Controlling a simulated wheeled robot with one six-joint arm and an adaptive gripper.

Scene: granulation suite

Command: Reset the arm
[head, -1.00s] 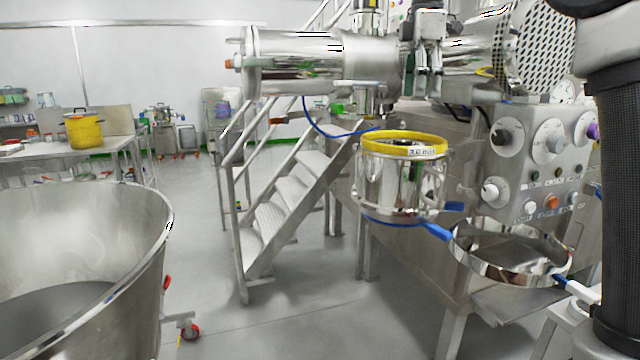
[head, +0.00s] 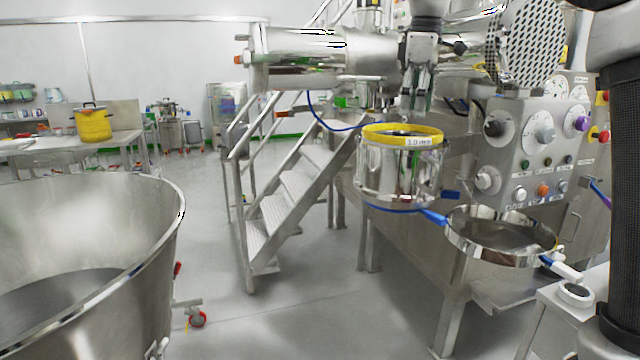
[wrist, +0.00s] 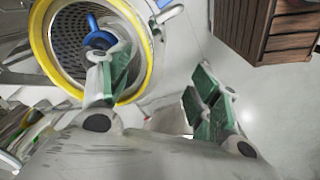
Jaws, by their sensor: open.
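My gripper (head: 416,108) hangs fingers down in the head view, above the steel vessel with a yellow rim (head: 402,134). It is open, with nothing between its fingers. In the wrist view the two fingers with green pads (wrist: 165,88) stand apart. A round yellow-rimmed opening (wrist: 48,58) with a perforated inside and a blue part (wrist: 98,36) lies behind the left finger. The gap between the fingers shows pale floor or wall.
A steel bowl (head: 500,238) is at right below the control panel (head: 540,150). Metal stairs (head: 290,190) stand at centre, and a large steel bin (head: 150,260) at front left. A yellow pot (head: 93,125) is on a far table. Open floor lies between the bin and stairs.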

